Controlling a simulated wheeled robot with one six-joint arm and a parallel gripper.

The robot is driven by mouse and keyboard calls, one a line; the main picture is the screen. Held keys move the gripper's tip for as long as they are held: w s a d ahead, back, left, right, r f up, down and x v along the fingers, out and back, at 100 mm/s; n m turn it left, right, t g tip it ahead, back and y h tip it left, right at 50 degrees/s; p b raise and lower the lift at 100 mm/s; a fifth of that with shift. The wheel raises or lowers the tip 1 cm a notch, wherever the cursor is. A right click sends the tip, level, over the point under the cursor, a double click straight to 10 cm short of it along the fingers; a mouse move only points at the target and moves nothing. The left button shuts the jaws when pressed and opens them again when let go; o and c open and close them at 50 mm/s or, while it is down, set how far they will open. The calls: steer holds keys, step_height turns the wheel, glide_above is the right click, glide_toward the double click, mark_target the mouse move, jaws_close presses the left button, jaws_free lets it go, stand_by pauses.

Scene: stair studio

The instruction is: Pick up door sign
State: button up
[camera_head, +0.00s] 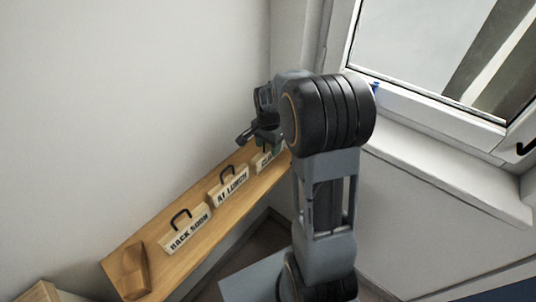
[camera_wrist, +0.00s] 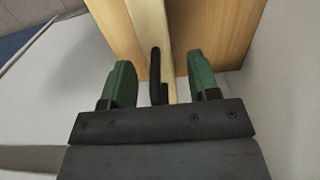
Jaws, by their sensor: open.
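Three wooden signs with black handles stand in a row on the wooden shelf: "BACK SOON" (camera_head: 187,236), "AT LUNCH" (camera_head: 231,186) and a third reading "CL…" (camera_head: 262,162), partly hidden by my arm. My gripper (camera_head: 266,146) is at the third sign, at the far end of the row. In the wrist view my gripper (camera_wrist: 160,62) is open, with one green finger on each side of the black handle (camera_wrist: 155,75). The sign's pale top edge (camera_wrist: 150,25) runs between the fingers.
The wooden shelf (camera_head: 145,250) runs along the white wall (camera_head: 120,100). A wooden block (camera_head: 135,270) stands at its near end. A window with a white sill (camera_head: 440,178) is to the right of my arm, and a wall corner is just beyond the gripper.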

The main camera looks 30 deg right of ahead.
jaws_close()
stand_by(0.5)
steer(key=shift+r, duration=0.45)
step_height(320, 180, up, 2)
steer(key=shift+r, duration=0.15)
steer(key=s+d+r, duration=0.1)
steer(key=s+r, duration=0.8)
steer(key=s, duration=0.5)
steer(key=shift+r, duration=0.4)
